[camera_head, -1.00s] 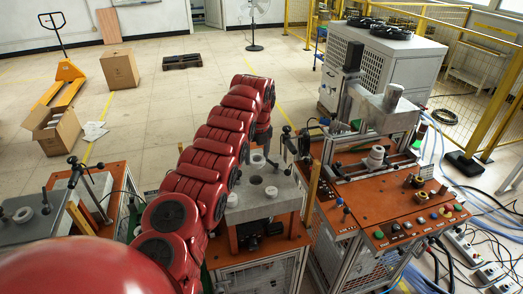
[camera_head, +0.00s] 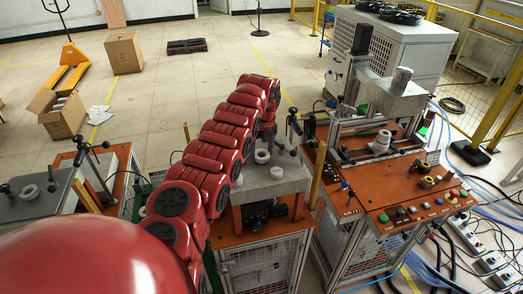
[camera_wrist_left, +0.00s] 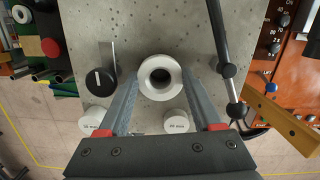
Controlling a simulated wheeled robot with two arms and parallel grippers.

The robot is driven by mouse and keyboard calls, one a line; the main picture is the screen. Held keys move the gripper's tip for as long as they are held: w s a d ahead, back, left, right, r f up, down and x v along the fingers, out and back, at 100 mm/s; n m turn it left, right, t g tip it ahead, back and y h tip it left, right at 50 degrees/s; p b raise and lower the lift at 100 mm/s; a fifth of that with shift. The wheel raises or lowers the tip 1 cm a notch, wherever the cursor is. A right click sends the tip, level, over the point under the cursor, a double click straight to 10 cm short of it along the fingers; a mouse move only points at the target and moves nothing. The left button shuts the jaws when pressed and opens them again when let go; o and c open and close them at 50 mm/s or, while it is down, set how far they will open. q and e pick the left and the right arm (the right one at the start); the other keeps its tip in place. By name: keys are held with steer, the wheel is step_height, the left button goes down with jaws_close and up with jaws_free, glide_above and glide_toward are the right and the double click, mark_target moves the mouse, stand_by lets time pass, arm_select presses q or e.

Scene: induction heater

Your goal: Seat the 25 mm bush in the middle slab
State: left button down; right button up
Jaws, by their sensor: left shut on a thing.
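My left gripper (camera_wrist_left: 160,88) has its two fingers on either side of a pale, ring-shaped bush (camera_wrist_left: 147,76) with a dark bore and is shut on it. In the head view the bush (camera_head: 262,156) shows over the place of the hole in the grey middle slab (camera_head: 296,180), below my left gripper (camera_head: 266,140), which the arm partly hides. The bush looks upright. I cannot tell whether it is seated in the hole or just above it. My right gripper is not in view.
Two pale bushes with small lettering stand on the slab's near side, one left (camera_wrist_left: 93,119) and one right (camera_wrist_left: 175,120). A black knob (camera_wrist_left: 100,82) is left of the held bush. A clamp lever (camera_wrist_left: 230,72) rises on the right.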

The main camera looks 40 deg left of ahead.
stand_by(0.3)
arm_select(q)
steer(key=shift+b, duration=0.35)
steer(key=shift+a, duration=0.1)
steer(key=shift+f, duration=0.15)
stand_by(0.4)
steer(key=shift+f+b, duration=0.5)
steer(key=shift+f, duration=0.05)
